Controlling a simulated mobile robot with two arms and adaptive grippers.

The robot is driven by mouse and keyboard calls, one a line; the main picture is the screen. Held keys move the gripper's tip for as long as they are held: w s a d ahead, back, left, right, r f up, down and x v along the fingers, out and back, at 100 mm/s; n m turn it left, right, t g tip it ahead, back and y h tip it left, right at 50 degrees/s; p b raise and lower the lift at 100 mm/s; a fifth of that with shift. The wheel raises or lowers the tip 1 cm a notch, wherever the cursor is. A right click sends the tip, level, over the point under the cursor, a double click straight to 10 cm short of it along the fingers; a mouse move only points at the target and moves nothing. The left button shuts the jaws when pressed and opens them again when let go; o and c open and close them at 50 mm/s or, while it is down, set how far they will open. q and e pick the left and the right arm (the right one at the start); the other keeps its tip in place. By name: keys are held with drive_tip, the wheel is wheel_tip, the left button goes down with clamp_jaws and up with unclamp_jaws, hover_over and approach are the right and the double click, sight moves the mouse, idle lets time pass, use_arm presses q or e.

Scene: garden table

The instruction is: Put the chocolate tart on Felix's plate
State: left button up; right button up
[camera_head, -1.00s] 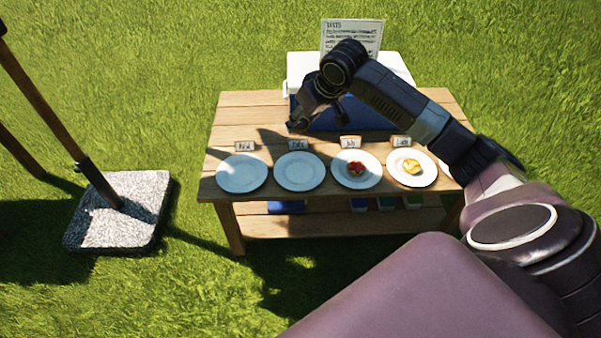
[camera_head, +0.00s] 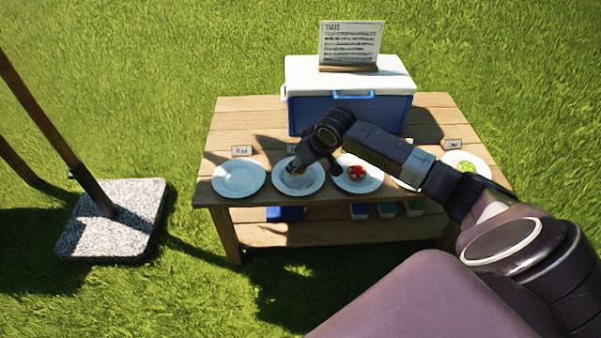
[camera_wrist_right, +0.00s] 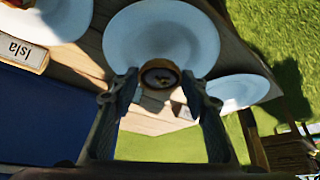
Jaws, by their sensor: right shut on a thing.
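My right gripper (camera_head: 296,168) is over the second plate (camera_head: 298,188) from the left in the head view. In the right wrist view, the gripper (camera_wrist_right: 160,82) is shut on a small round tart with a brown crust and dark filling, the chocolate tart (camera_wrist_right: 160,73). The tart overlaps the edge of an empty white plate (camera_wrist_right: 165,32) there; whether it touches is unclear. Another empty plate (camera_head: 239,178) stands at the far left of the row. I cannot read which card says Felix. My left gripper is not in view.
A plate with a red-topped tart (camera_head: 357,172) is just right; its card reads Isla (camera_wrist_right: 23,53). My arm covers most of another plate. A green-topped tart (camera_head: 464,168) lies farther right. A blue-and-white cooler (camera_head: 350,90) with a sign (camera_head: 350,43) stands behind.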

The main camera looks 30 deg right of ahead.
sight(303, 170)
wheel_tip(303, 170, down, 3)
drive_tip(key=shift+r+b, duration=0.1)
drive_tip(key=shift+b, duration=0.3)
drive_tip(key=shift+f, duration=0.2)
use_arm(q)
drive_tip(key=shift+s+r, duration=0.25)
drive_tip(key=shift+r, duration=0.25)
use_arm(e)
drive_tip(key=o, duration=1.2)
drive_tip(key=shift+c, duration=0.2)
